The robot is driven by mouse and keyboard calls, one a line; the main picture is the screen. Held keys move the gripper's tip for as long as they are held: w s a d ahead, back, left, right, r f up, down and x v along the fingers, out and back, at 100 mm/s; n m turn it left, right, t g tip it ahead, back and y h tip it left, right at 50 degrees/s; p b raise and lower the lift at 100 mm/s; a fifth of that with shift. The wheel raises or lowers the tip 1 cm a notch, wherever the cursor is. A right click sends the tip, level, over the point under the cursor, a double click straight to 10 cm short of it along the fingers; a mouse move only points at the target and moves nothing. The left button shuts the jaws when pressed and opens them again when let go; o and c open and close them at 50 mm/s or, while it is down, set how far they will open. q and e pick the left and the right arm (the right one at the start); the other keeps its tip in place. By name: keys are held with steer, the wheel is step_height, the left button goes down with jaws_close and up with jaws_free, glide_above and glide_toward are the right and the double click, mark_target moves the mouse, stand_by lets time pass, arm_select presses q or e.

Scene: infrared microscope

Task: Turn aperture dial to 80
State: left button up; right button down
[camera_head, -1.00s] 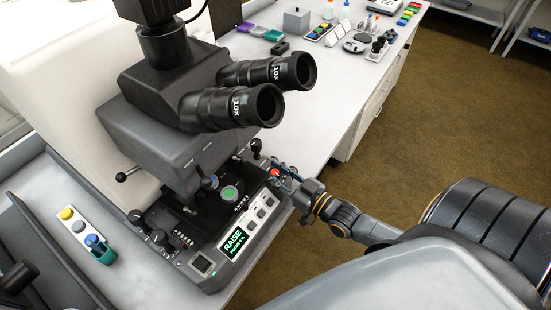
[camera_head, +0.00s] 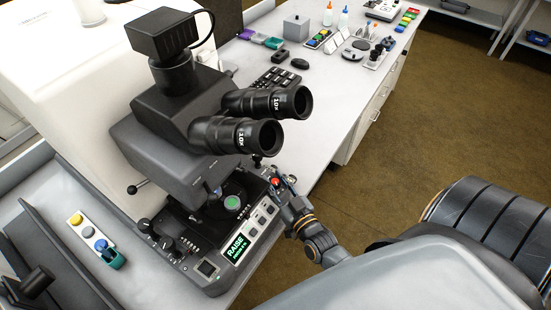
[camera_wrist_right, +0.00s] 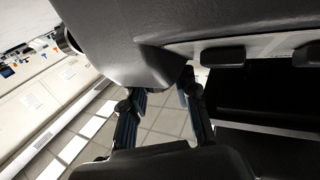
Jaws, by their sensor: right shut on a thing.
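The microscope (camera_head: 165,125) stands on the bench with twin eyepieces above a control panel. My right gripper (camera_head: 276,180) is at the panel's right edge, beside a red button (camera_head: 274,183). It is shut on a small part there, taken to be the aperture dial, which the fingers and arm hide. No dial scale or number can be read. In the right wrist view the two fingers of this gripper (camera_wrist_right: 160,95) reach up under a dark housing (camera_wrist_right: 110,40), and their tips are hidden. My left gripper is not in view.
A lit green screen (camera_head: 237,248) reads RAISE. A stage with a green disc (camera_head: 232,202) sits under the eyepieces. A white strip with yellow, grey and blue buttons (camera_head: 88,232) lies at left. A black keypad (camera_head: 276,78) and bottles stand behind. Open floor lies right.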

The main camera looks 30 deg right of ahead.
steer(key=c, duration=1)
jaws_free()
steer(key=shift+s, duration=0.1)
steer(key=shift+s+f, duration=0.1)
steer(key=shift+s, duration=0.25)
steer(key=s, duration=1.1)
steer(key=shift+a, duration=0.4)
